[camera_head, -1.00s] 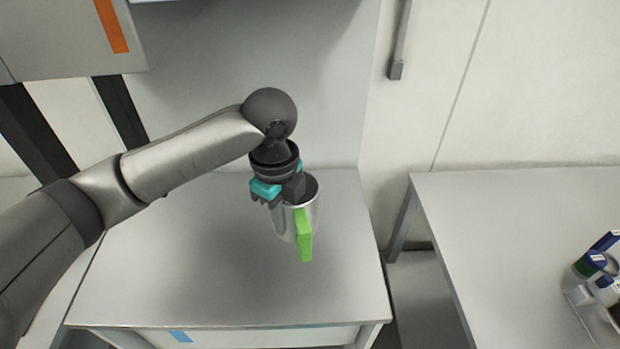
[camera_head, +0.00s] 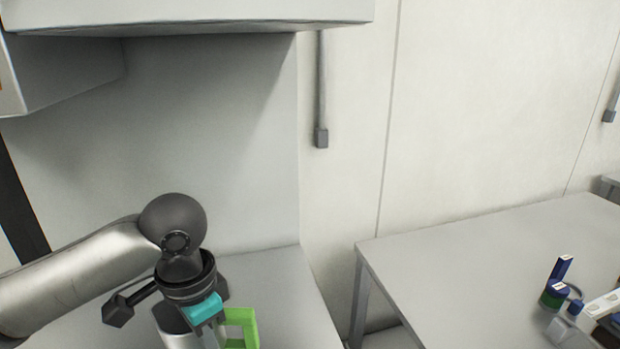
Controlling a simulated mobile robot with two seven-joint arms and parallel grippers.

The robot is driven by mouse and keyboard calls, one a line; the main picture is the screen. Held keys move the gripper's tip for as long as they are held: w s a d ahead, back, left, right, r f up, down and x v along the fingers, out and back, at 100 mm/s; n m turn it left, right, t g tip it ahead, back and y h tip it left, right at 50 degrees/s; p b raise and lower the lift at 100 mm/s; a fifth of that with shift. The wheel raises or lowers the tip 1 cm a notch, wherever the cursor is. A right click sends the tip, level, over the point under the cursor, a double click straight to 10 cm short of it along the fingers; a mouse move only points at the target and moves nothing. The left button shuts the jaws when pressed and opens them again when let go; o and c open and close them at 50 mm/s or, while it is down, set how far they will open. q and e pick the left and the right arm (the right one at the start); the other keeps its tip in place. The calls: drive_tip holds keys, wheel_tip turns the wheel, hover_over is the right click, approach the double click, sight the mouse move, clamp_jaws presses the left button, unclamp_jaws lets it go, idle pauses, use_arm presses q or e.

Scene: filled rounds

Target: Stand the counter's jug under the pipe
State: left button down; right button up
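The jug (camera_head: 172,322) is a grey metal vessel with a green handle (camera_head: 251,327). It shows at the bottom left, cut off by the lower picture edge, and its handle points right. My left gripper (camera_head: 205,318), black with a teal part, is at the jug's top and appears shut on its wall. The far finger and the jug's base are hidden. A grey vertical pipe (camera_head: 321,92) with a square lower end hangs by the wall, up and right of the jug.
A grey counter (camera_head: 285,290) lies under the jug. A second table (camera_head: 450,265) stands to the right, with several small blue, green and white items (camera_head: 560,290) at its right. A gap separates the two. An overhanging cabinet (camera_head: 190,18) spans the top left. Another pipe (camera_head: 611,100) hangs far right.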

use_arm(q)
wheel_tip(320, 180, down, 6)
drive_tip(key=s+n+b, duration=0.2)
drive_tip(key=n+b, duration=0.5)
drive_tip(key=n, duration=0.2)
drive_tip(key=shift+s+a+r, duration=0.25)
drive_tip(key=shift+s+a, duration=0.05)
drive_tip(key=shift+a, duration=0.1)
use_arm(e)
wheel_tip(320, 180, down, 8)
drive_tip(key=shift+f, duration=0.15)
